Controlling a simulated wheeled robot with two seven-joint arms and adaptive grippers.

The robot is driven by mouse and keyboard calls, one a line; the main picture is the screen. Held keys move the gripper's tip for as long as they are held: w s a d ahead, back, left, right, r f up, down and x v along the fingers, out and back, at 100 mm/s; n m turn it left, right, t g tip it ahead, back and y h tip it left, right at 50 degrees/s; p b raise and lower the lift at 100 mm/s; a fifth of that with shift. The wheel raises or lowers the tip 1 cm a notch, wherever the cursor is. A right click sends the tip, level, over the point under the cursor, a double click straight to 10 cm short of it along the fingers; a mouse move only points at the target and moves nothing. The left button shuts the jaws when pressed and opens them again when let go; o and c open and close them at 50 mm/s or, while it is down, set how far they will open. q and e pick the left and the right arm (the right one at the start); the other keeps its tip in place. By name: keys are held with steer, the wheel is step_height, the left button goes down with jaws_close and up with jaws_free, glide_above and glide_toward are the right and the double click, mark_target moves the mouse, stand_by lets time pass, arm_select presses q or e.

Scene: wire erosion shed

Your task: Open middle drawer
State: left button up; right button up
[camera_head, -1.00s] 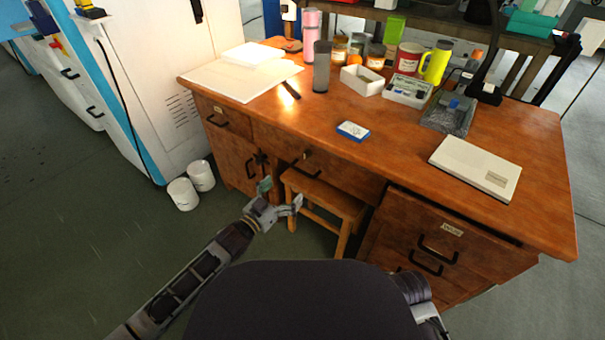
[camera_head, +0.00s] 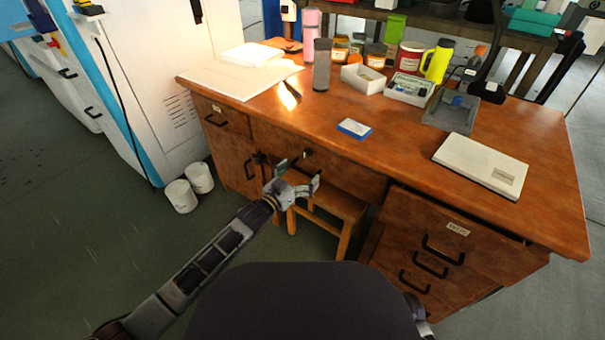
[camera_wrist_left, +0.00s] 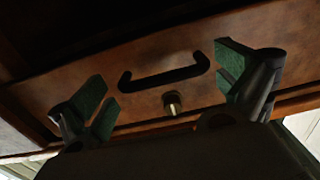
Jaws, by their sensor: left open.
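The wooden desk (camera_head: 270,110) has a wide middle drawer (camera_head: 345,178) under its top, above the stool. In the left wrist view, the drawer front (camera_wrist_left: 215,100) carries a black bar handle (camera_wrist_left: 165,76) with a small round metal knob or lock (camera_wrist_left: 172,103) below it. My left gripper (camera_head: 298,174) is open in front of this drawer and partly covers the handle area in the head view. In the left wrist view its two green-padded fingers (camera_wrist_left: 170,92) stand on either side of the handle, apart from it, with nothing between them. My right gripper is not in view.
A wooden stool (camera_head: 340,203) stands under the middle drawer, just below my left gripper. The right drawer unit (camera_head: 400,225) has several black handles; the left side has a drawer and a cupboard door (camera_head: 228,160).

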arm_select(q)
steer(key=shift+w+d, duration=0.4)
steer(key=shift+w, duration=0.1)
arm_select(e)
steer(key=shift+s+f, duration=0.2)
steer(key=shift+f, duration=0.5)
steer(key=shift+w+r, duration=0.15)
arm_select(q)
steer(key=c, duration=1.2)
steer(key=shift+o, duration=0.2)
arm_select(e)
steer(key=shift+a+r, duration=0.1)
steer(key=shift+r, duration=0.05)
arm_select(q)
steer(key=shift+s, duration=0.15)
